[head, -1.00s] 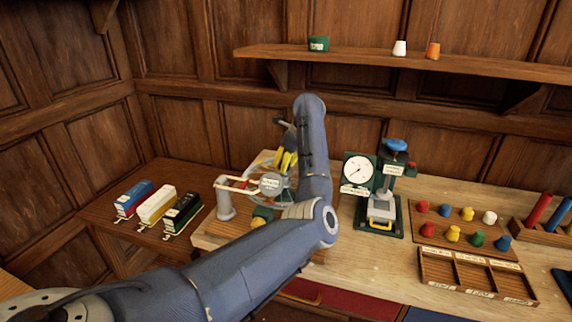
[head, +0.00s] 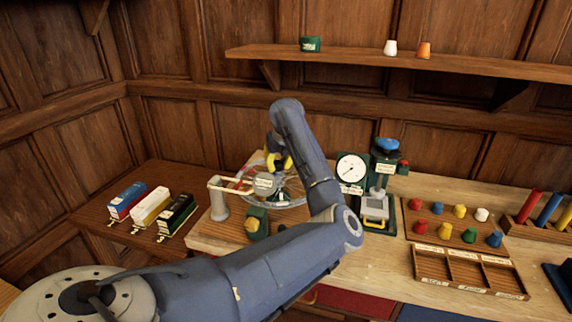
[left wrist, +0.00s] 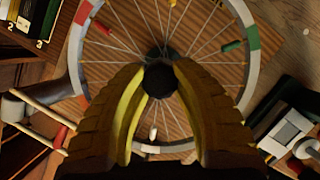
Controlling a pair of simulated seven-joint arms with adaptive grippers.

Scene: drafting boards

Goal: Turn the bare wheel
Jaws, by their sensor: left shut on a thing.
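My left gripper (head: 280,163) reaches down over the wheel from above. In the left wrist view its yellow fingers (left wrist: 162,76) are shut on the dark hub, one on each side. The exact contact at the fingertips is partly hidden. My right gripper is not in view.
A grey post (head: 218,202) with pale rods stands at the wheel's left. A green box with a yellow knob (head: 252,224) is in front. A dial gauge (head: 351,168) and a green press (head: 388,147) stand to the right. Beyond are coloured pegs (head: 438,208) and a compartment tray (head: 467,254).

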